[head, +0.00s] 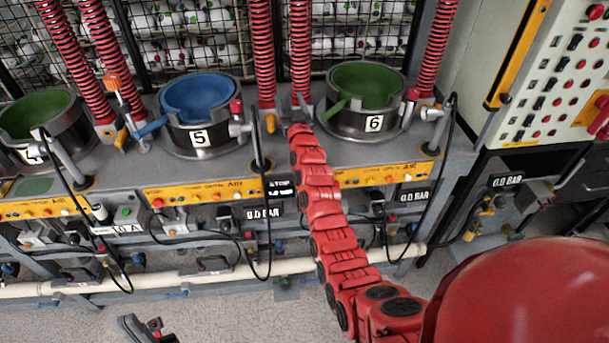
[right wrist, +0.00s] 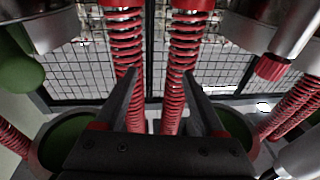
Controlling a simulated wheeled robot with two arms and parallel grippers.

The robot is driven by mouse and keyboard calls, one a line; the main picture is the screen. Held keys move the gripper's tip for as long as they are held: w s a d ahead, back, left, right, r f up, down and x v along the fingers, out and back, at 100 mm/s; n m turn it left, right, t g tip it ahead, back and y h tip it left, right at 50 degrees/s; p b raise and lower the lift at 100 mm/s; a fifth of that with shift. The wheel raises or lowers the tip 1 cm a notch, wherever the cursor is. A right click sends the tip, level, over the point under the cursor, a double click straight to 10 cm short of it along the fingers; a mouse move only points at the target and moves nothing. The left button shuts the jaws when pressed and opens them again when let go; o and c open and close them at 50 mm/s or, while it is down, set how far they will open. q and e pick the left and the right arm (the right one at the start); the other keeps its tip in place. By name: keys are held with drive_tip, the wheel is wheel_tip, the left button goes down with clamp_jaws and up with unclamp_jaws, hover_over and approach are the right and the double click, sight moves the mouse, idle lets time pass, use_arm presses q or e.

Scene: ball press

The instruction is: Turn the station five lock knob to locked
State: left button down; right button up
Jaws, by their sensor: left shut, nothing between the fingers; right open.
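Station five is the blue bowl (head: 198,96) in a dark metal ring marked 5 (head: 198,139). A red knob (head: 236,107) stands on a grey fitting at the ring's right side. An orange handle (head: 113,84) stands on a post to its left. I cannot tell which part is the lock knob. My right gripper (head: 298,103) is right of station five, by the red springs between stations five and six. In the right wrist view its fingers (right wrist: 160,78) are open, with red springs beyond and between them. My left gripper (head: 155,326) is shut and empty, low at the bottom left.
Station six has a green bowl (head: 365,86) right of my right gripper. Red springs (head: 263,55) rise between the stations before a wire mesh. Black hoses and posts (head: 257,150) stand along the bench front. A control panel (head: 562,70) is at the right.

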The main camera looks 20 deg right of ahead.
drive_tip(key=s+a+f+t+h+b, duration=0.1)
drive_tip(key=s+a+t, duration=0.1)
drive_tip(key=s, duration=0.6)
drive_tip(key=s+a+f+m+t+h+b, duration=0.1)
drive_tip(key=s+a+t, duration=0.1)
drive_tip(key=s, duration=0.7)
drive_tip(key=s+a+f+t+b, duration=0.1)
drive_tip(key=s+a+t, duration=0.1)
drive_tip(key=s, duration=0.6)
drive_tip(key=shift+s+a+f+t+h+b, duration=0.25)
drive_tip(key=shift+f+t+h+b, duration=0.15)
drive_tip(key=shift+t, duration=0.5)
